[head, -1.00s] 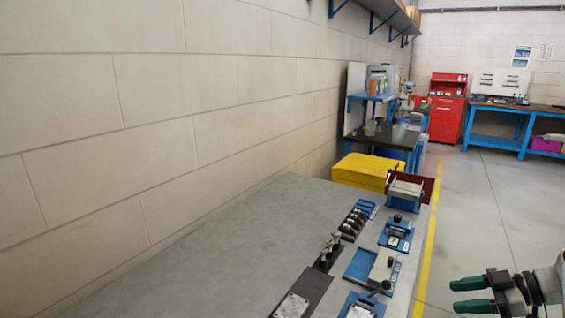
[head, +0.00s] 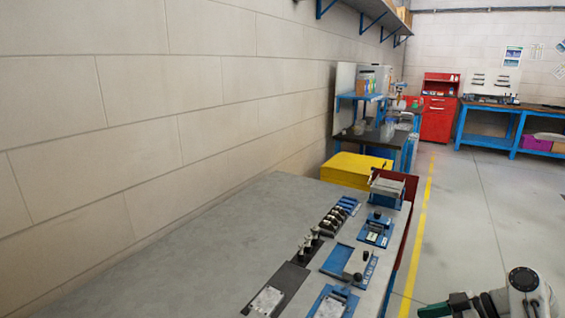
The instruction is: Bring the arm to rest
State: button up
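My gripper (head: 440,308) is at the bottom right of the head view, beside the right side of the grey workbench (head: 190,235) and over the floor. Its green fingers are partly cut off by the lower edge of the picture, so I cannot tell how far apart they are. No object shows in the visible part of the fingers. My arm reaches in from the right behind it.
Blue fixtures (head: 376,229) and black clamps line the bench's right side. A yellow box (head: 356,170) stands beyond the bench. A red cabinet (head: 437,118) and a blue-legged bench (head: 512,132) are at the back. The floor (head: 470,220) right of the yellow line is clear.

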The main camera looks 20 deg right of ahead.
jog(key=s+a+f+m+g+h, duration=0.25)
jog(key=s+a+f, duration=0.3)
jog(key=a, duration=0.35)
jog(key=s+a+f+m+g+h, duration=0.1)
jog(key=s+a+f+m+g, duration=0.15)
jog(key=s+a+f, duration=0.4)
jog(key=s+a+m+g+h, duration=0.1)
jog(key=s+a+m+h, duration=0.2)
jog(key=s, duration=0.9)
jog(key=shift+s+a+m+h, duration=0.15)
jog(key=shift+a+m+h, duration=0.15)
jog(key=shift+a+h, duration=0.6)
